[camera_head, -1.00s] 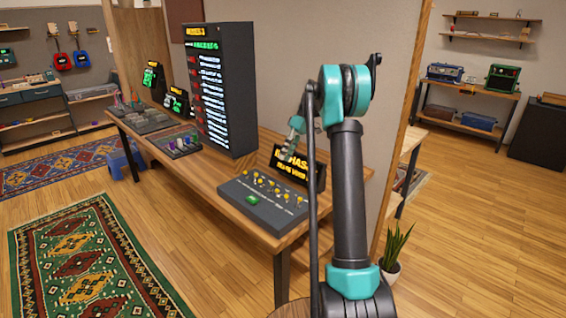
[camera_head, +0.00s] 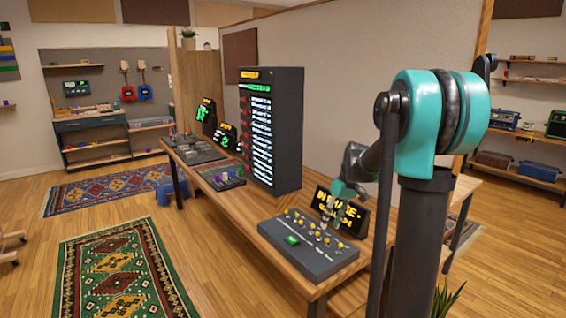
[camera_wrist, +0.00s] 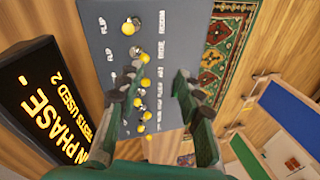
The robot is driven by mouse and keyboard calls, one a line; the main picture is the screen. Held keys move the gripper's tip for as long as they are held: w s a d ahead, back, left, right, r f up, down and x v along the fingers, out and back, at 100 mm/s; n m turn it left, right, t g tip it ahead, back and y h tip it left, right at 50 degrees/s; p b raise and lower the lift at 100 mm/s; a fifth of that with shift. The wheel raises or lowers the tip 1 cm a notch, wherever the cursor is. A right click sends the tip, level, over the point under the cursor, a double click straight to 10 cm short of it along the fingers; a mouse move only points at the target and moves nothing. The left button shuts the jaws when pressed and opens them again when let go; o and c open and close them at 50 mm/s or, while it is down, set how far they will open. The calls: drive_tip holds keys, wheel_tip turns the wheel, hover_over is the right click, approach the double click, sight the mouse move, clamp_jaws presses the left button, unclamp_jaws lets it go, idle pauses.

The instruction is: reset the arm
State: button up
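My gripper (camera_head: 327,222) is at the end of my teal and dark arm, above the dark control panel (camera_head: 297,262) on the bench. In the wrist view my gripper (camera_wrist: 157,85) has its two green fingers apart, with nothing held between them. Behind the gap are the panel (camera_wrist: 99,22) and several yellow-topped switches (camera_wrist: 128,28). I cannot tell whether a fingertip touches a switch. The panel has a green button (camera_head: 292,240). The black sign (camera_wrist: 45,100) reads "IN PHASE" and "TESTS USED 2" in yellow; my gripper partly covers it in the head view (camera_head: 355,212).
The wooden bench (camera_head: 290,273) also holds a tall black rack (camera_head: 271,130) and a smaller panel with coloured knobs (camera_head: 220,178). A partition wall (camera_head: 350,90) stands behind it. Patterned rugs (camera_head: 120,275) lie on the floor left of the bench, with open floor around them.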

drive_tip(key=s+f+m+t+h, duration=0.1)
drive_tip(key=s+f, duration=0.2)
drive_tip(key=s, duration=0.5)
drive_tip(key=s+d+f+m+t+h, duration=0.1)
drive_tip(key=s+f+m+t, duration=0.1)
drive_tip(key=s, duration=0.6)
drive_tip(key=s+d+f+m+t+h, duration=0.1)
drive_tip(key=s+f, duration=0.4)
drive_tip(key=s, duration=0.3)
drive_tip(key=shift+m+t, duration=0.3)
drive_tip(key=shift+m, duration=0.1)
drive_tip(key=shift+w, duration=0.1)
